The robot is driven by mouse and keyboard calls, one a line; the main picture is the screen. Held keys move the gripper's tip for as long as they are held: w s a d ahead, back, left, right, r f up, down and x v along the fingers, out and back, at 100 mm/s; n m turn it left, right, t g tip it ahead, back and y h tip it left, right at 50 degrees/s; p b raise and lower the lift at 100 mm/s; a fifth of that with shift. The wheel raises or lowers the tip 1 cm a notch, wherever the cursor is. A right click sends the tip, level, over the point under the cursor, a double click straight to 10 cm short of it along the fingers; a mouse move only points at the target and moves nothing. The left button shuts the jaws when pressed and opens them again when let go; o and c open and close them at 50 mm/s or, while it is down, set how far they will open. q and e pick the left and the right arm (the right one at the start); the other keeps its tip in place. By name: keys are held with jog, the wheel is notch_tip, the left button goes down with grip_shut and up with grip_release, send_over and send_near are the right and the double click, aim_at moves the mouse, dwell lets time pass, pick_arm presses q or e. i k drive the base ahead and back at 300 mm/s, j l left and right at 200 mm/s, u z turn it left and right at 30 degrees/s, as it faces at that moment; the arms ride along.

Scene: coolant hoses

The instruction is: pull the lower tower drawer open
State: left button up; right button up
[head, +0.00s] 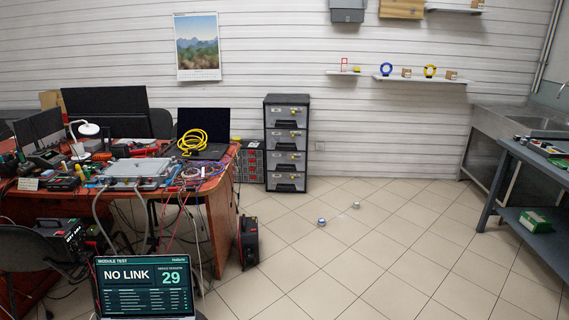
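The drawer tower (287,143) stands on the tiled floor against the far wall, right of the desk. It has a dark frame and several grey drawer fronts with black handles, stacked one above another. The lowest drawer (286,182) sits just above the floor. All its drawers look shut, and its front is unobstructed in the head view. Neither of my grippers shows in this view.
A cluttered desk (218,196) fills the left. A black case (249,241) stands on the floor beside it. Two small objects (321,222) (356,205) lie on the tiles before the tower. A laptop (144,287) is in the foreground. A workbench (529,157) is at right.

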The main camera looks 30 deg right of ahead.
aim_at(276, 161)
jog(key=i+l+z, duration=0.5)
jog(key=l, duration=0.2)
jog(key=i+l+z, duration=0.8)
jog(key=i+z, duration=0.15)
jog(key=i, duration=0.2)
jog(key=i+u, duration=0.3)
jog(key=i, duration=0.65)
jog(key=i+l+u, duration=0.25)
jog(key=i, duration=0.75)
jog(key=j, duration=0.1)
